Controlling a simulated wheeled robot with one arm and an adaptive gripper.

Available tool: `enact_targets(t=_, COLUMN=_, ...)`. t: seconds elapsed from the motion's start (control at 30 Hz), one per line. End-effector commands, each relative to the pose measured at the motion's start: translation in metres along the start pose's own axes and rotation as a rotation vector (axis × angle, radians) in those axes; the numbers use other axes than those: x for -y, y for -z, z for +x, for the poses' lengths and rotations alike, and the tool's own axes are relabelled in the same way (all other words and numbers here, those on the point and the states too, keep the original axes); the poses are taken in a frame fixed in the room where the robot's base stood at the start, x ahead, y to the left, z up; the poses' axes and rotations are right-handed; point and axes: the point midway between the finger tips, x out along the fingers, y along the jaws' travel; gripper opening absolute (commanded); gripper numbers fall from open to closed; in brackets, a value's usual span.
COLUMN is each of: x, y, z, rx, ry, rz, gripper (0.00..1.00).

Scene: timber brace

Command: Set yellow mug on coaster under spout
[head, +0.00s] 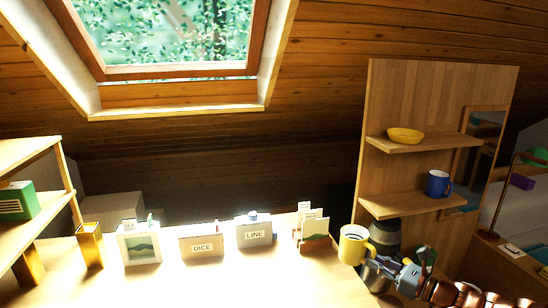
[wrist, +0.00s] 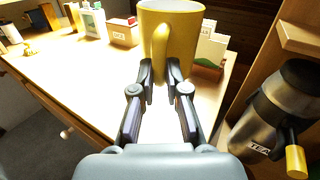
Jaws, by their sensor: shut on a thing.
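The yellow mug (head: 353,245) is upright at the right end of the bright desk in the head view. In the wrist view the yellow mug (wrist: 172,40) is straight ahead, with its handle toward me. My gripper (wrist: 160,75) is shut on the mug's handle. In the head view my gripper (head: 378,264) reaches in from the lower right. I cannot tell whether the mug touches the desk. A steel and black urn marked TEA (wrist: 265,115) stands to the right, with a yellow-ended handle or tap at its lower right. No coaster can be made out.
Boxes labelled DICE (head: 202,247) and LINE (head: 254,233), a picture frame (head: 139,246) and a card holder (head: 314,236) stand along the desk. A wooden shelf unit (head: 400,100) at right holds a yellow bowl (head: 405,136) and a blue mug (head: 438,184). The desk's front is clear.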

Motion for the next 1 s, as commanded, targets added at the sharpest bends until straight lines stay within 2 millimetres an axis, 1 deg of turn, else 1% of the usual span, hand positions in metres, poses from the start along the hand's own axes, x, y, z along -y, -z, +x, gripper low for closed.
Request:
enact_targets(t=0.03, x=-0.009, y=0.01, z=0.014, rx=0.0, ry=-0.033, rz=0.003, gripper=0.0)
enact_targets(t=0.1, x=-0.019, y=0.02, z=0.031, rx=0.005, ry=-0.072, rz=-0.001, gripper=0.0)
enact_targets(t=0.2, x=-0.033, y=0.034, z=0.05, rx=0.006, ry=-0.118, rz=-0.004, gripper=0.0)
enact_targets(t=0.3, x=-0.044, y=0.043, z=0.064, rx=0.008, ry=-0.152, rz=-0.01, gripper=0.0)
enact_targets(t=0.4, x=-0.051, y=0.049, z=0.072, rx=0.012, ry=-0.174, rz=-0.014, gripper=0.0)
enact_targets(t=0.57, x=-0.056, y=0.052, z=0.077, rx=0.015, ry=-0.187, rz=-0.013, gripper=0.0)
enact_targets(t=1.0, x=-0.056, y=0.052, z=0.077, rx=0.012, ry=-0.187, rz=-0.013, gripper=0.0)
